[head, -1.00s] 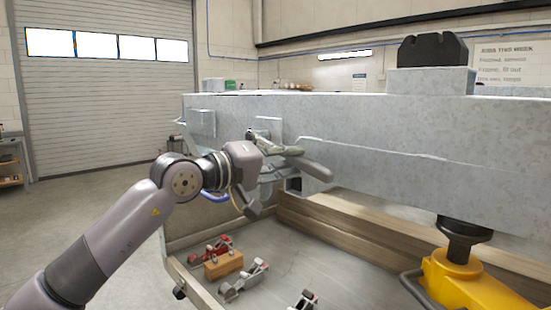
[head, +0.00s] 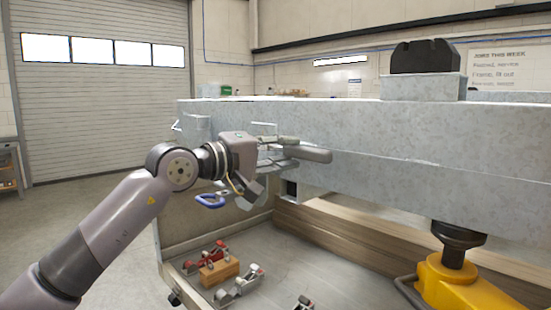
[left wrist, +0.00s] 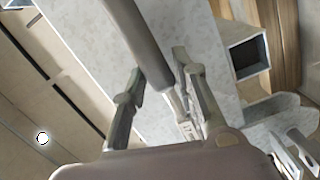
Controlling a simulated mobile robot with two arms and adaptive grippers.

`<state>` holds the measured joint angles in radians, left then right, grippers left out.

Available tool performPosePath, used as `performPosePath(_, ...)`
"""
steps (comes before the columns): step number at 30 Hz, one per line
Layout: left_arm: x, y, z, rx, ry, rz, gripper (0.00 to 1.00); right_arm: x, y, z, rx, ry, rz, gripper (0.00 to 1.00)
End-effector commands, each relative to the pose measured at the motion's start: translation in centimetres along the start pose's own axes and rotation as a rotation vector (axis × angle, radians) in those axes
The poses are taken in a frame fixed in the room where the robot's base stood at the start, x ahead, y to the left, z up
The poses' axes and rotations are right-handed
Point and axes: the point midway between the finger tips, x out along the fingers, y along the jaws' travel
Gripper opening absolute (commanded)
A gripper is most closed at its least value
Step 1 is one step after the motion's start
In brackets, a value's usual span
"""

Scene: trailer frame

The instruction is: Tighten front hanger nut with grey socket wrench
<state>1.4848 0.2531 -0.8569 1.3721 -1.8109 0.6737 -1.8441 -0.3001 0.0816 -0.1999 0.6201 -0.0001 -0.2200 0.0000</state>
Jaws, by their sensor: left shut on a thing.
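My left gripper (head: 280,150) is at the side of the grey trailer frame beam (head: 400,135), shut on the grey socket wrench (head: 308,154). The wrench's thick handle points right, nearly level, along the beam's side. In the left wrist view, the dark grey handle (left wrist: 135,35) runs down between the two fingers (left wrist: 158,100), with the pale beam behind it. A small plate (head: 264,128) shows on the beam just behind the gripper. The hanger nut and the wrench's socket end are hidden, so I cannot tell whether they are engaged. My right gripper is not in view.
A blue-handled item (head: 210,201) is below the gripper. A yellow jack (head: 460,285) stands under the beam at right. Timber (head: 335,225) lies beneath the beam.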

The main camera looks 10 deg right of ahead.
Motion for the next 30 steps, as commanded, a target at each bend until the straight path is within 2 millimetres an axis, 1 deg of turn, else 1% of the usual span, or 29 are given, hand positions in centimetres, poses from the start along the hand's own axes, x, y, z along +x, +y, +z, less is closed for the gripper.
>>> performPosePath(1,-0.4,1.0,-0.9,-0.005,0.019,0.016,0.00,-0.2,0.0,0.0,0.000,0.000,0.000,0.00)
performPosePath(6,-0.4,2.5,-1.5,-0.117,0.018,0.024,0.00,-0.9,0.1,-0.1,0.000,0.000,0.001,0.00)
performPosePath(9,-0.5,3.0,-1.6,-0.159,0.018,0.027,0.00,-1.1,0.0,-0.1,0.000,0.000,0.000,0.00)
performPosePath(13,-0.5,4.1,-2.3,-0.246,0.018,0.034,0.00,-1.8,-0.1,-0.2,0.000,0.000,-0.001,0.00)
performPosePath(17,-0.6,4.7,-2.6,-0.309,0.017,0.039,0.00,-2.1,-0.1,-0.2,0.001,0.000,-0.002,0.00)
performPosePath(21,-0.6,5.8,-3.5,-0.400,0.018,0.046,0.00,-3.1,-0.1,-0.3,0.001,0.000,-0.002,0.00)
performPosePath(25,-0.7,6.3,-3.9,-0.464,0.016,0.051,0.00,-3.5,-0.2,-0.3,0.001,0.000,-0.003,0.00)
performPosePath(30,-0.7,7.4,-5.0,-0.574,0.016,0.058,0.00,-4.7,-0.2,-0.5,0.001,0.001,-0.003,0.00)
